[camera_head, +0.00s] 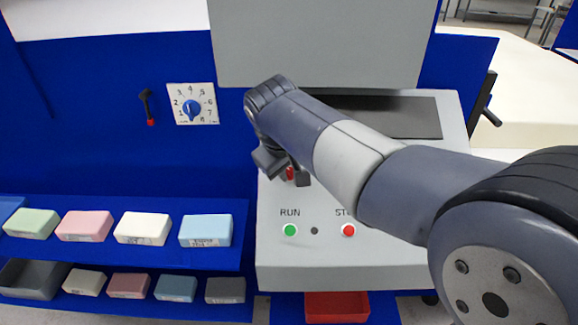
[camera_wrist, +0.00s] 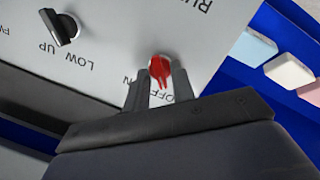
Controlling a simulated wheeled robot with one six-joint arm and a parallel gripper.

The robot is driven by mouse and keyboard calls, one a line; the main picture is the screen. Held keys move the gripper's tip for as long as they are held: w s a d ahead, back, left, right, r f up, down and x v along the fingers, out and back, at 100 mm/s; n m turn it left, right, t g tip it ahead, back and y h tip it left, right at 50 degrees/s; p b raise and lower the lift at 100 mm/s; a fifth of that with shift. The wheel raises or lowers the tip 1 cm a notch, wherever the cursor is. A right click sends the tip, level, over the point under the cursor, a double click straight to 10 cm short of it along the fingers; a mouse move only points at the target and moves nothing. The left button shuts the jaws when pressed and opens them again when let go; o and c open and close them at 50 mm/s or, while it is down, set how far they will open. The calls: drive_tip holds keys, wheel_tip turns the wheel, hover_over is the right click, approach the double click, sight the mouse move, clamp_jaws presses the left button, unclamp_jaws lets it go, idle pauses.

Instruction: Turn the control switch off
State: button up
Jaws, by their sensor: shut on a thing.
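The control switch is a red knob on the grey panel of the machine. In the wrist view the red switch (camera_wrist: 159,69) sits between the two dark fingers of my gripper (camera_wrist: 158,85), with the printed "OFF" label partly hidden beside it. In the head view the red switch (camera_head: 290,173) shows only as a small patch by my gripper (camera_head: 284,178). My gripper is shut on the switch. The "ON" label is mostly covered by a finger.
A black selector knob (camera_wrist: 59,27) stands near "LOW" and "UP". The grey panel also has a green RUN button (camera_head: 290,230) and a red STOP button (camera_head: 348,230). A numbered blue dial (camera_head: 192,110) is on the blue wall. Foam blocks (camera_head: 143,228) line shelves at left.

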drive_tip(key=o, duration=0.7)
drive_tip(key=shift+c, duration=0.2)
drive_tip(key=v, duration=1.1)
drive_tip(key=shift+b, duration=0.3)
drive_tip(key=shift+w+a+f, duration=0.1)
drive_tip(key=shift+f, duration=0.1)
drive_tip(key=x, duration=1)
drive_tip(key=shift+f+p, duration=0.1)
drive_tip(key=shift+p, duration=0.2)
drive_tip(key=shift+w+f, duration=0.15)
drive_tip(key=shift+f, duration=0.1)
drive_tip(key=shift+r+m, duration=0.1)
drive_tip(key=shift+m, duration=0.2)
